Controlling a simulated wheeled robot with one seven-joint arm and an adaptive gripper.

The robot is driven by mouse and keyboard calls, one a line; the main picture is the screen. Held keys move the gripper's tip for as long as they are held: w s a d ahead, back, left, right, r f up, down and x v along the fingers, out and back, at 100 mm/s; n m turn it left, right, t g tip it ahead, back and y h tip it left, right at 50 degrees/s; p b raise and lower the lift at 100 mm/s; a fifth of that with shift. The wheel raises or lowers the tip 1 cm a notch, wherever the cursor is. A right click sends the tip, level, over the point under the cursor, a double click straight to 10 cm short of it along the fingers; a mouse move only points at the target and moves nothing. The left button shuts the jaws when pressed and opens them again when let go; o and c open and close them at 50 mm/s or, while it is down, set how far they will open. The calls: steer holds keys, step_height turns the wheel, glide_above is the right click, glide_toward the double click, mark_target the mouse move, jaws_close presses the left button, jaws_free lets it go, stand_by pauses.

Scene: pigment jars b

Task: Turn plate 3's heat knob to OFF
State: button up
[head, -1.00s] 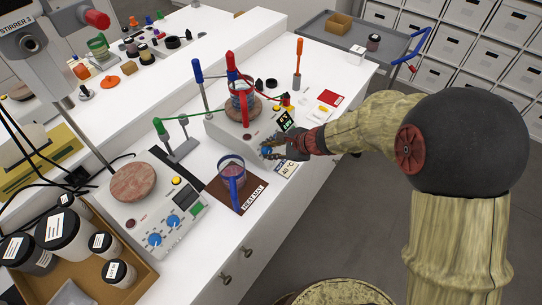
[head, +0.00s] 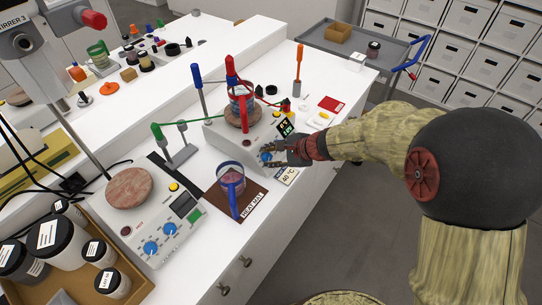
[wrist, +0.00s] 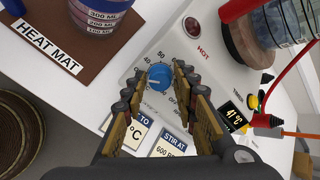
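The far hot plate (head: 222,130) has a blue knob (head: 266,156) on its front face. In the wrist view this knob (wrist: 160,77) has a scale around it with "40", "50" and "OFF" readable; its exact setting is hard to tell. My gripper (wrist: 160,76) is open, with one finger on each side of the knob and narrow gaps showing. In the head view my gripper (head: 270,154) is at the front of this plate. A nearer hot plate (head: 190,238) has two blue knobs (head: 150,248). I cannot read a plate number on either.
A jar with a red clamp (head: 240,92) stands on the far plate's round top. A heat mat (head: 250,188) with a blue-handled jar (head: 230,185) lies between the plates. Small label cards (wrist: 168,145) lie below the knob. The display (wrist: 234,116) reads about 41 °C.

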steer(key=shift+o, duration=1.1)
steer(key=shift+r, duration=0.1)
steer(key=v, duration=1.1)
steer(key=shift+s+d+r, duration=0.2)
steer(key=shift+s+d, duration=0.05)
steer(key=shift+d, duration=0.05)
